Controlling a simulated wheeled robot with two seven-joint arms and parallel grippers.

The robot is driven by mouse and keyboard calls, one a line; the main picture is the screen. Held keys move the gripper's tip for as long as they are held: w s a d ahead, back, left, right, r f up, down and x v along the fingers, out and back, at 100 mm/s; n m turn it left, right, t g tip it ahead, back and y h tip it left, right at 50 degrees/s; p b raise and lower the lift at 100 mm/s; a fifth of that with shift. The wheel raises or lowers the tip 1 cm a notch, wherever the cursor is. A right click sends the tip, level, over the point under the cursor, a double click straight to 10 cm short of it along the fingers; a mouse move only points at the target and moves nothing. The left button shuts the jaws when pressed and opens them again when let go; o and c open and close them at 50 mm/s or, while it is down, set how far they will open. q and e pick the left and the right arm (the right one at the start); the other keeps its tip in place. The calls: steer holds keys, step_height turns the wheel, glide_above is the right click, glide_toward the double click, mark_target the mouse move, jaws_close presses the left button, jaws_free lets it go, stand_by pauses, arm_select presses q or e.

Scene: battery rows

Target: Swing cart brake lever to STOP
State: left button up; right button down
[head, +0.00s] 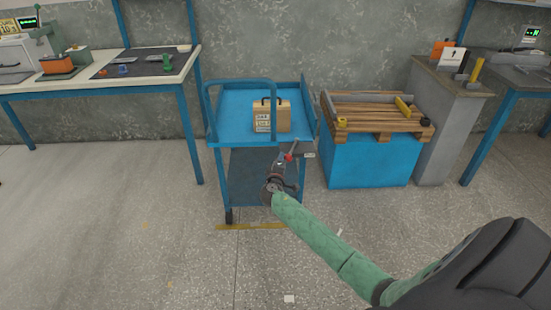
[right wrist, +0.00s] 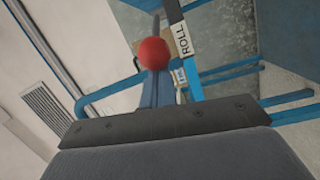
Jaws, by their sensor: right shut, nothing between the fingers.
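The blue cart (head: 232,98) stands in the middle of the head view. Its brake lever is a dark rod with a red ball knob (head: 288,157), at the cart's near right side. The knob also shows large in the right wrist view (right wrist: 155,53), with the rod running up from it. A white label reading ROLL (right wrist: 183,40) is on the blue post beside it. My right gripper (head: 282,161) is shut and empty, its tips right by the knob; I cannot tell whether they touch it. My left gripper is not in view.
A box with a handle (head: 270,117) sits on the cart's top tray. A blue block with a wooden pallet top (head: 370,160) stands close on the right. A workbench (head: 100,85) is at the left. The floor in front is mostly clear.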

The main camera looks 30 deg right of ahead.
arm_select(q)
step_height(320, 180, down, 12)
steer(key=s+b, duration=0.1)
steer(key=b, duration=0.7)
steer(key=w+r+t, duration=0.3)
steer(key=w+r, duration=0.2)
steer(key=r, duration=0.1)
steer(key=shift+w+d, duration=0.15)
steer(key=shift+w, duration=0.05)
arm_select(e)
steer(key=s+d+n+t+y, duration=0.5)
steer(key=s+d+n+y, duration=0.3)
steer(key=y, duration=0.7)
steer(key=d+n, duration=0.2)
steer(key=d, duration=0.2)
steer(key=shift+d+r, duration=0.1)
steer(key=shift+d, duration=0.15)
